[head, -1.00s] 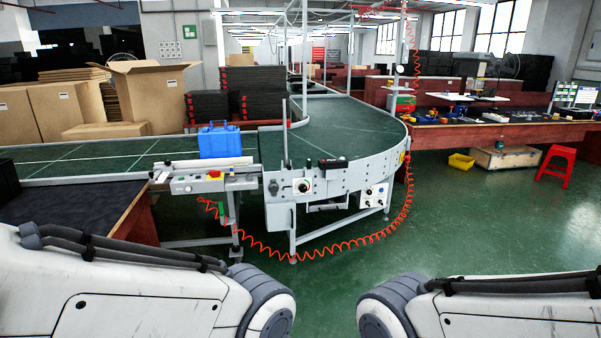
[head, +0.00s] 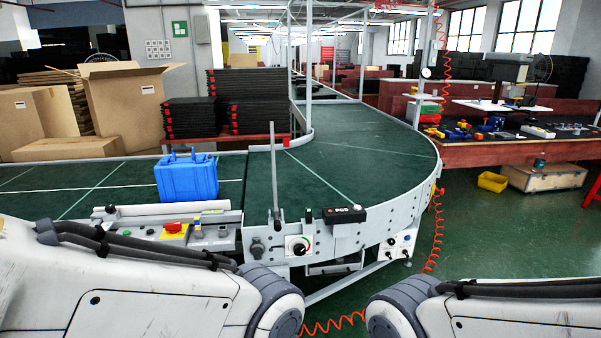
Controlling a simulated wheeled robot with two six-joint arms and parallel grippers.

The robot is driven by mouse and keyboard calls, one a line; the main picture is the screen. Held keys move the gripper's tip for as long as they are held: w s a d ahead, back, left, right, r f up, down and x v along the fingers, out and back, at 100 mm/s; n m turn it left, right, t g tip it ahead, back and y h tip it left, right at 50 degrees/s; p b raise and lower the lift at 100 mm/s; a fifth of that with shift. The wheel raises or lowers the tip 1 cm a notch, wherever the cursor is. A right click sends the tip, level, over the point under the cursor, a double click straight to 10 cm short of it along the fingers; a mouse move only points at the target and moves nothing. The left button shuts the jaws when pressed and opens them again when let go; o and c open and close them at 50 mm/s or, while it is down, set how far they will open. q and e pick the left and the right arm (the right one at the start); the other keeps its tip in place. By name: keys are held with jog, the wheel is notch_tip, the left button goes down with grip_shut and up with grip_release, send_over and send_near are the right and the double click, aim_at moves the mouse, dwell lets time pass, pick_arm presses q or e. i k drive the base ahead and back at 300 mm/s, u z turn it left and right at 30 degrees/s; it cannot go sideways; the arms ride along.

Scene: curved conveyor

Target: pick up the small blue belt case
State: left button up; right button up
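The small blue case (head: 187,178) stands upright on the green conveyor belt (head: 125,183), left of the centre of the head view. It has a handle on top and sits behind the conveyor's near edge rail. My two arms come in from the lower left and lower right, and only their upper links show. Neither gripper is in the picture, and nothing of mine touches the case.
A control panel (head: 185,235) with a red button lies on the near rail in front of the case. An upright post (head: 274,185) stands to its right. The belt curves away to the right. Cardboard boxes (head: 127,108) and black trays (head: 258,100) stand behind the conveyor.

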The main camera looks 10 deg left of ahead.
aim_at(194, 178)
jog(key=i, duration=1.5)
jog(key=u, duration=1.65)
jog(key=i, duration=1)
jog(key=z, duration=0.05)
